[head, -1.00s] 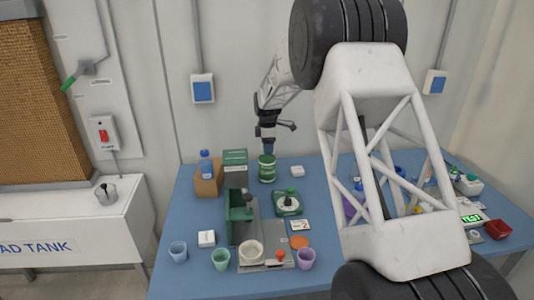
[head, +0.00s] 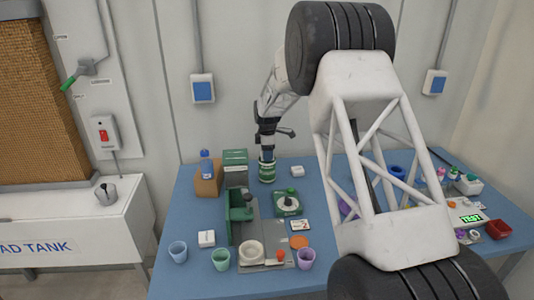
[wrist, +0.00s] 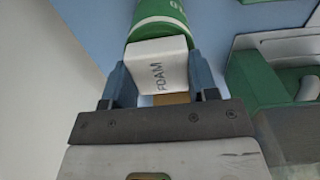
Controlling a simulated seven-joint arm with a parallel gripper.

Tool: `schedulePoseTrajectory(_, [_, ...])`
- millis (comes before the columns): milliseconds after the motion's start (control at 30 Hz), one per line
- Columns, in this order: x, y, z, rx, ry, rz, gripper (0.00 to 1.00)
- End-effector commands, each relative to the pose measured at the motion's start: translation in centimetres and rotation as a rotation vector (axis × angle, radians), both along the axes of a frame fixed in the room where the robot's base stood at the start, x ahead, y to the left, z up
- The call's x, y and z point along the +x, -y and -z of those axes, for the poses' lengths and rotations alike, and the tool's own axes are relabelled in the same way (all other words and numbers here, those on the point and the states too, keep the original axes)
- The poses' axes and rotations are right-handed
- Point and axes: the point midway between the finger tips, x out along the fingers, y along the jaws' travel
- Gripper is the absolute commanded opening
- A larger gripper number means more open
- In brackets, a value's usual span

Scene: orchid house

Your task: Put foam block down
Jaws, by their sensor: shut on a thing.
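The foam block (wrist: 158,64) is white with the word FOAM on its face. It sits between the two blue-grey fingers of my gripper (wrist: 160,78), which is shut on it. In the head view my gripper (head: 267,154) is low at the back of the table, right at the top of a green and white can (head: 267,173). The can also shows in the wrist view (wrist: 158,12), just beyond the block. I cannot tell whether the block touches the can. The block cannot be made out in the head view.
A green box (head: 235,158) and a cardboard box (head: 208,183) with a blue bottle (head: 206,163) stand left of the can. A white block (head: 297,171) lies to its right. A green device (head: 288,203) and cups stand in front. The blue table (head: 190,210) is bare at left.

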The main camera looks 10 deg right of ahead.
Motion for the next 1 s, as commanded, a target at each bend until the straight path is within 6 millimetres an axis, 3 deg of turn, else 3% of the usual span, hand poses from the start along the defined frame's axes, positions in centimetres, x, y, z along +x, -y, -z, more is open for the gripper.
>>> schedulePoseTrajectory(400, [0.00, 0.00, 0.31, 0.000, 0.000, 0.000, 0.32])
schedulePoseTrajectory(433, [0.01, 0.00, 0.29, 0.000, 0.000, 0.000, 0.57])
schedulePoseTrajectory(567, [0.01, 0.00, 0.27, 0.000, 0.000, 0.000, 0.77])
schedulePoseTrajectory(1000, [0.02, 0.00, -0.10, 0.000, 0.001, 0.000, 0.79])
